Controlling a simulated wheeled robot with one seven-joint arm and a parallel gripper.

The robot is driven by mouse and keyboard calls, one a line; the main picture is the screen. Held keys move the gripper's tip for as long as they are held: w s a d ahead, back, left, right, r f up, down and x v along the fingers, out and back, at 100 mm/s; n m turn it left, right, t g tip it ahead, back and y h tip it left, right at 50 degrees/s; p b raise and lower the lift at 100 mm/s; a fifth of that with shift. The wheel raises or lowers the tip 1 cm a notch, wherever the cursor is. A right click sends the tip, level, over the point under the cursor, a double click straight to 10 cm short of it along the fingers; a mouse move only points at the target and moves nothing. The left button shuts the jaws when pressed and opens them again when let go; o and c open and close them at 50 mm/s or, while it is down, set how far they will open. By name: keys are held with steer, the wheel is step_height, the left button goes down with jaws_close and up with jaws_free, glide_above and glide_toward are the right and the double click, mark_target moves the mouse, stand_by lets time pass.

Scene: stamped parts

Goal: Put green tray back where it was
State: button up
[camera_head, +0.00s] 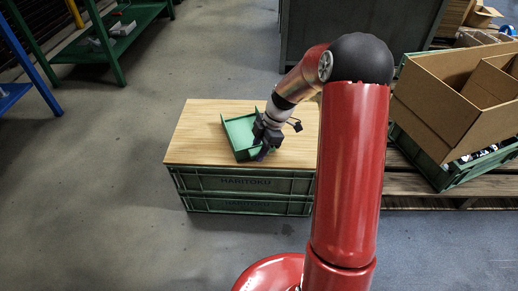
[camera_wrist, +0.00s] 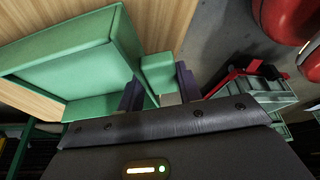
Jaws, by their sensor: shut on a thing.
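The green tray (camera_head: 241,130) is a shallow open tray on the wooden top (camera_head: 195,130) of a stack of green crates. It looks empty. My gripper (camera_head: 265,152) is at its right, near edge and shut on its wall. In the wrist view, the tray (camera_wrist: 75,75) fills the upper left, with the wooden top (camera_wrist: 160,25) behind it. The gripper's dark fingers (camera_wrist: 160,92) stand on both sides of a green part of the tray. I cannot tell whether the tray rests on the wood or is slightly above it.
The stacked green crates (camera_head: 245,183) stand on the grey floor. To the right, an open cardboard box (camera_head: 430,100) sits over a green crate (camera_head: 450,177) on a wooden pallet (camera_head: 405,188). A green rack (camera_head: 105,45) stands at the upper left. The left floor is clear.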

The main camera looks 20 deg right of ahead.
steer(key=shift+f, duration=0.1)
steer(key=o, duration=1.2)
